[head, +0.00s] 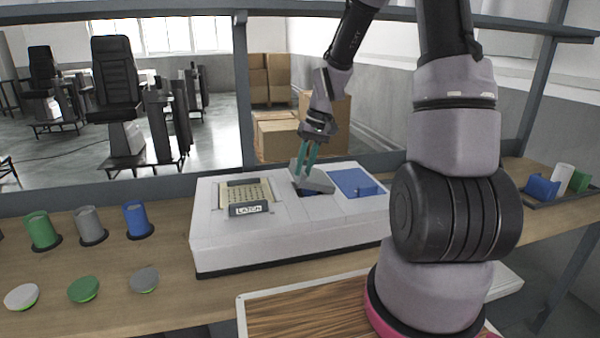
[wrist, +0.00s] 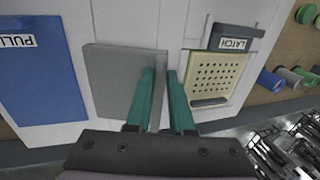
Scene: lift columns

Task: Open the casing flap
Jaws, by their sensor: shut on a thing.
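The white casing (head: 290,235) stands on the wooden bench. Its grey flap (head: 318,182) is in the middle of the top. It looks tilted up, with a dark and blue gap under its near edge. In the wrist view the grey flap (wrist: 115,85) shows as a flat plate with a thin upright rib along its right side. My gripper (head: 304,170), with teal fingers, comes down onto the flap from above. In the wrist view my gripper (wrist: 163,78) is shut on that rib, one finger on each side. The fingers hide part of the flap.
A cream perforated plate (head: 246,193) with a LATCH label (head: 248,210) lies left of the flap. A blue PULL panel (head: 354,183) lies right. Green (head: 41,231), grey (head: 89,225) and blue (head: 137,220) cylinders stand on the bench left of the casing.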

